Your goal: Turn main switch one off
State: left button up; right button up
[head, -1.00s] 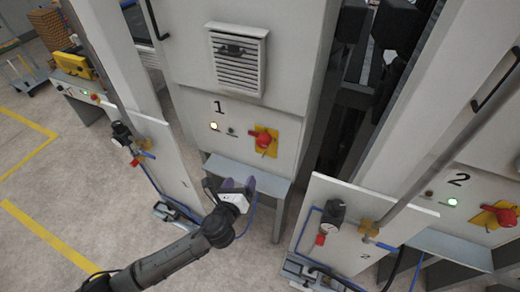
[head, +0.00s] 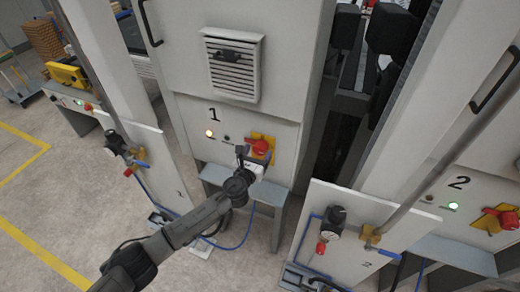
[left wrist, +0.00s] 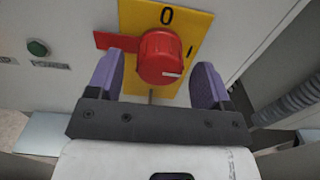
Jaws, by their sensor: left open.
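Main switch one is a red knob (head: 258,146) on a yellow plate on the front of cabinet 1. In the left wrist view the red knob (left wrist: 160,57) shows close up, with a "0" above it and an "I" at its right. A white mark on its face points to the right. A red tab sticks out on its left. My left gripper (left wrist: 158,82) is open, with one purple finger on either side of the knob; I cannot tell whether they touch it. In the head view the left gripper (head: 254,160) covers the knob's lower part.
A grey ledge (head: 272,191) is below. Cabinet 2 has its own red switch (head: 508,217) at right. Panels with gauges stand on both sides.

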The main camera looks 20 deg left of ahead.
pick_arm(q)
jog(key=shift+w, duration=1.25)
jog(key=shift+c, duration=1.3)
jog(key=c, duration=0.7)
jog(key=shift+o, duration=0.2)
